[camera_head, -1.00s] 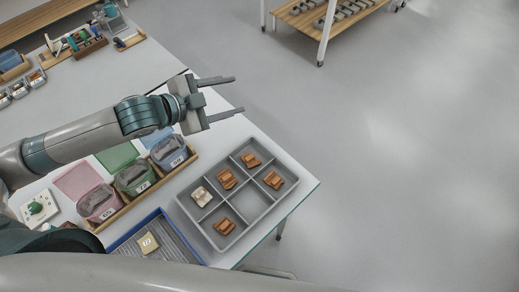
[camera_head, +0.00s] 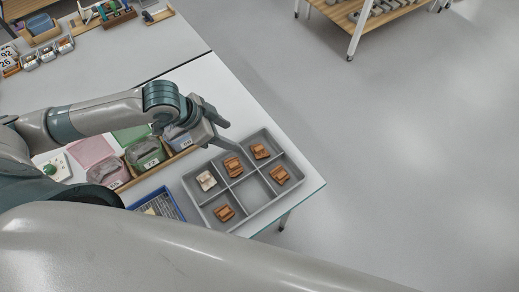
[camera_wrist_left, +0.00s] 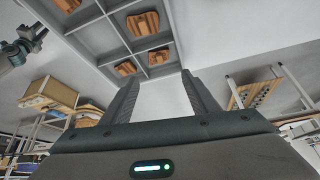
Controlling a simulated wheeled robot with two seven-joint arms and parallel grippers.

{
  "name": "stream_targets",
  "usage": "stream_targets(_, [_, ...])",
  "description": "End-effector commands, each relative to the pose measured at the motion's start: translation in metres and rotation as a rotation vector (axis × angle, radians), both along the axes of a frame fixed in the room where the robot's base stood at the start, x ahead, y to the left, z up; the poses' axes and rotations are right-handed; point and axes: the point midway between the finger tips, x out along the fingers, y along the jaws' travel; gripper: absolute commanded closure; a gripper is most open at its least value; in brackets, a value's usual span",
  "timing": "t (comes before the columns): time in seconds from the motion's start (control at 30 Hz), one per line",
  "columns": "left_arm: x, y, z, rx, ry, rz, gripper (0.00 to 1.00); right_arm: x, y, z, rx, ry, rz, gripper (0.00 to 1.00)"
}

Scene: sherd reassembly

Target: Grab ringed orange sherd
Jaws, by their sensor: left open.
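A grey divided tray (camera_head: 262,210) holds several orange-brown sherds, in separate compartments: one at the back (camera_head: 260,151), one in the middle left (camera_head: 233,166), one at the right (camera_head: 280,175) and one at the front (camera_head: 223,212). I cannot tell which is ringed. A pale sherd (camera_head: 206,180) lies in the left compartment. My left gripper (camera_head: 232,138) is open and empty, above the tray's back left edge. In the left wrist view, its two fingers (camera_wrist_left: 161,76) are spread, with the tray (camera_wrist_left: 98,38) and orange sherds (camera_wrist_left: 143,23) beyond them.
Pink, green and blue bins (camera_head: 108,172) stand left of the tray in a wooden holder. A blue-rimmed tray (camera_head: 172,197) lies in front of them. The white table's edge (camera_head: 310,196) runs close to the tray's right side, with open floor beyond.

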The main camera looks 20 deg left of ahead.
Motion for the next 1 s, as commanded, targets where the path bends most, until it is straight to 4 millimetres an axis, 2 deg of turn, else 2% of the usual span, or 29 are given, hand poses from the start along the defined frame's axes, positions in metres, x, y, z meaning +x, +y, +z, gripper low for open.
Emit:
stream_targets(0.3, [0.016, -0.021, -0.042, -0.001, 0.003, 0.001, 0.45, 0.002, -0.013, 0.017, -0.013, -0.002, 0.003, 0.69])
stream_targets(0.6, [0.032, -0.039, -0.084, -0.001, 0.001, 0.0, 0.45, 0.003, -0.015, 0.03, -0.015, -0.003, 0.003, 0.69])
stream_targets(0.8, [0.036, -0.043, -0.096, 0.0, 0.0, 0.0, 0.45, 0.003, -0.014, 0.032, -0.014, -0.003, 0.002, 0.69])
stream_targets(1.0, [0.036, -0.043, -0.096, 0.0, -0.001, -0.001, 0.45, 0.003, -0.01, 0.031, -0.009, -0.004, 0.001, 0.69])
